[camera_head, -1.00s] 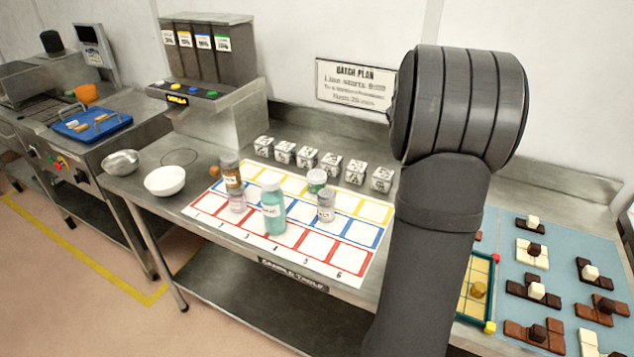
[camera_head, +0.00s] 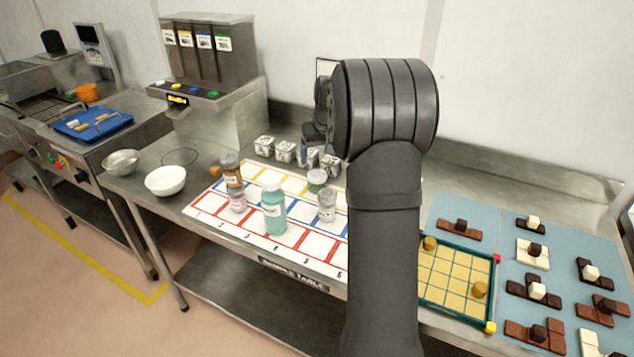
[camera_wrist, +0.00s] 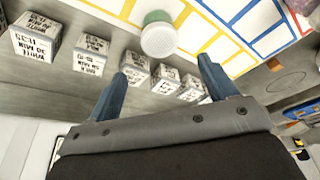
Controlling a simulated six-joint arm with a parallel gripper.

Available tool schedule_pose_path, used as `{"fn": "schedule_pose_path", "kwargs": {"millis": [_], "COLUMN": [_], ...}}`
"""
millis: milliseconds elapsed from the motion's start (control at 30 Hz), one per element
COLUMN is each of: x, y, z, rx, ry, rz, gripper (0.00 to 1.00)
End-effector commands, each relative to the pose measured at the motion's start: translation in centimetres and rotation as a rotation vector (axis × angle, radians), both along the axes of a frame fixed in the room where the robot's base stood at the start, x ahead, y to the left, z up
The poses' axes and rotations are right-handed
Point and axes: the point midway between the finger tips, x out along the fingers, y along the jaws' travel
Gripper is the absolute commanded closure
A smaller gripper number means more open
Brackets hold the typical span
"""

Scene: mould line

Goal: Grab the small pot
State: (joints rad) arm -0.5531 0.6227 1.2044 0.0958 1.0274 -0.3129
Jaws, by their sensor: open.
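Several small containers stand on the printed grid sheet. I cannot tell for certain which is the small pot. My gripper (camera_wrist: 163,67) is open and empty, its blue fingers apart, with the green and white pot beyond the fingertips.
A row of labelled cubes (camera_head: 285,151) lies behind the sheet, close to my gripper; more show in the wrist view (camera_wrist: 90,54). A white bowl (camera_head: 165,182) and metal bowl (camera_head: 121,163) stand left. A gridded tray (camera_head: 456,239) and chocolate-like pieces lie right.

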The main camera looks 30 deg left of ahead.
Motion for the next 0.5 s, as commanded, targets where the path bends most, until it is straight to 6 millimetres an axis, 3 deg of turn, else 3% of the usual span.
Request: {"fn": "schedule_pose_path", "kwargs": {"millis": [200, 500], "x": [0.9, 1.3], "y": [0.9, 1.4], "z": [-4.4, -6.5], "rx": [-0.002, -0.002], "ry": [0.002, 0.0], "rz": [0.001, 0.001], "gripper": [0.23, 0.23]}}
